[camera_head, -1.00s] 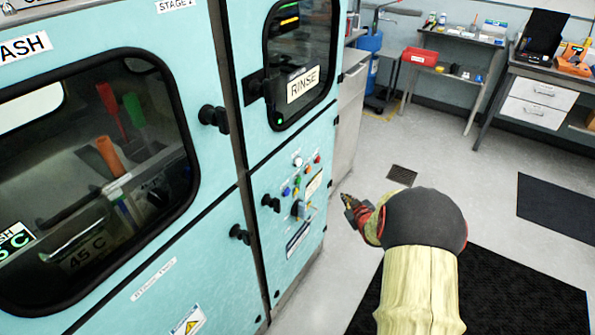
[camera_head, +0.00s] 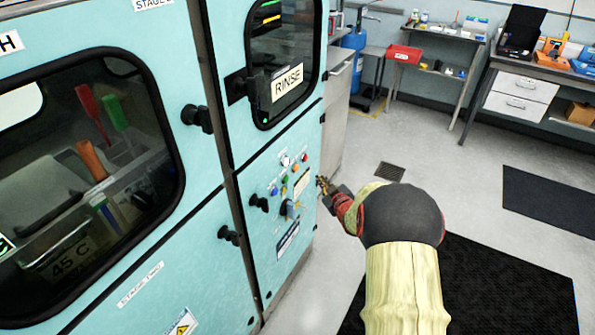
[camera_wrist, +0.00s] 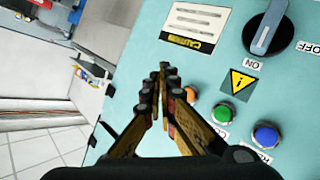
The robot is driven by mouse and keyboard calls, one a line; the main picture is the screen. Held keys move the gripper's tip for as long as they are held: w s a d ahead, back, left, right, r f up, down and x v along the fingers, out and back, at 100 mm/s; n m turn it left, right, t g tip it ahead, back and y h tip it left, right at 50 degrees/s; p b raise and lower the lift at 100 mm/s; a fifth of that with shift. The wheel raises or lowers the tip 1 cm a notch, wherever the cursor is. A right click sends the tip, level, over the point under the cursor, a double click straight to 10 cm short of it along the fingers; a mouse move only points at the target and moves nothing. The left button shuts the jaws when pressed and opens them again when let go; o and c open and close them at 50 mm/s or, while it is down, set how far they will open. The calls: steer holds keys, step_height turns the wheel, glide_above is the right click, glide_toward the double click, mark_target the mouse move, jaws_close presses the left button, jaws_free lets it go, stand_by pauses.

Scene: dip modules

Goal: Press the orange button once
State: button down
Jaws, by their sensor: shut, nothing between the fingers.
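The orange button (camera_head: 295,168) is a small round button on the pale teal control panel below the RINSE window. In the wrist view the orange button (camera_wrist: 191,94) shows just right of my fingers, partly hidden by them. My gripper (camera_head: 322,182) is shut and empty, at the panel's right edge in the head view. In the wrist view my gripper (camera_wrist: 163,70) has its fingertips together in front of the panel. I cannot tell its exact distance from the panel, and no contact with the button shows.
A green button (camera_wrist: 221,112) and a blue button (camera_wrist: 265,135) sit beside the orange one. A red button (camera_head: 304,157) and a white button (camera_head: 285,160) are above. A rotary switch (camera_wrist: 268,32) and black door handles (camera_head: 259,202) stick out. The floor to the right is open.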

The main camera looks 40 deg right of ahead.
mark_target(296, 168)
steer(key=w+a+b, duration=0.2)
steer(key=w, duration=0.3)
steer(key=shift+w+a, duration=0.2)
steer(key=shift+w, duration=0.2)
steer(key=shift+w+b, duration=0.15)
steer(key=shift+b, duration=0.2)
stand_by(0.9)
steer(key=shift+w+a, duration=0.15)
steer(key=shift+w, duration=0.1)
